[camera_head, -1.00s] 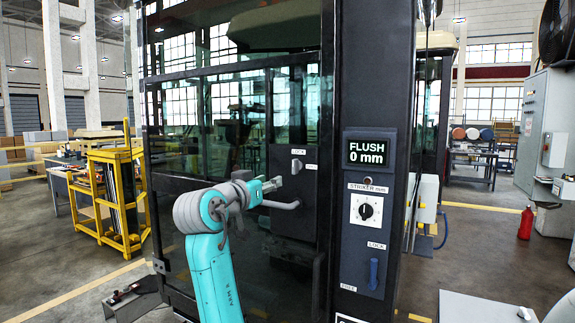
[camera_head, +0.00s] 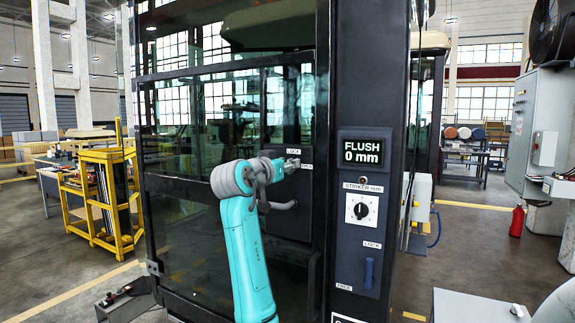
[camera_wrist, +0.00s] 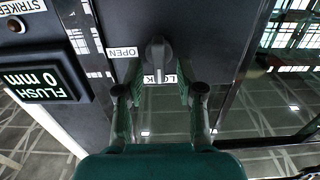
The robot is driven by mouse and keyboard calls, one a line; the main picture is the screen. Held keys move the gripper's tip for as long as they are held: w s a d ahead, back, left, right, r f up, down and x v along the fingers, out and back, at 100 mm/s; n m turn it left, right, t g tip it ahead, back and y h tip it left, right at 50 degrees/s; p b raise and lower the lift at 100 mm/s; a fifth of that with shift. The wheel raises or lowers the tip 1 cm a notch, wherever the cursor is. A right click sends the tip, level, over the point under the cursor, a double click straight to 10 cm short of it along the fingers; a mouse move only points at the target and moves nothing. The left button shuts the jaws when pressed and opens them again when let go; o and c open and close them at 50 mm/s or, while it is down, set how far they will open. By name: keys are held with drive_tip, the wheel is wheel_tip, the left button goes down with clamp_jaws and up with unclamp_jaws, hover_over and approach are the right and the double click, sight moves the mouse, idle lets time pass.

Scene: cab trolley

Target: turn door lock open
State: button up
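The door lock is a small grey turn knob (camera_wrist: 157,54) on the dark panel of the cab door (camera_head: 200,215). In the wrist view its narrow wing points at the LOCK label (camera_wrist: 168,78), partly covered by it. The OPEN label (camera_wrist: 122,52) is to one side. My gripper (camera_wrist: 159,92) is open, with a finger on each side of the knob's line and nothing visibly gripped. In the head view my gripper (camera_head: 294,165) is at the knob and hides most of it. Contact cannot be told.
A bent door handle (camera_head: 282,205) sits just below my gripper. The post at right carries a FLUSH 0 mm display (camera_head: 361,151), a striker dial (camera_head: 361,209) and a blue lever (camera_head: 369,272). A yellow rack (camera_head: 100,200) stands at left.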

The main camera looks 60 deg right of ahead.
drive_tip(key=shift+d, duration=0.35)
clamp_jaws()
drive_tip(key=shift+m, duration=0.3)
drive_tip(key=shift+s+f+m, duration=0.15)
drive_tip(key=shift+f+m, duration=0.05)
drive_tip(key=shift+m, duration=2.65)
drive_tip(key=shift+s+f+m, duration=0.2)
drive_tip(key=shift+m, duration=2.7)
drive_tip(key=shift+s+f+m, duration=0.15)
drive_tip(key=shift+f+m, duration=0.05)
drive_tip(key=shift+m, duration=2.65)
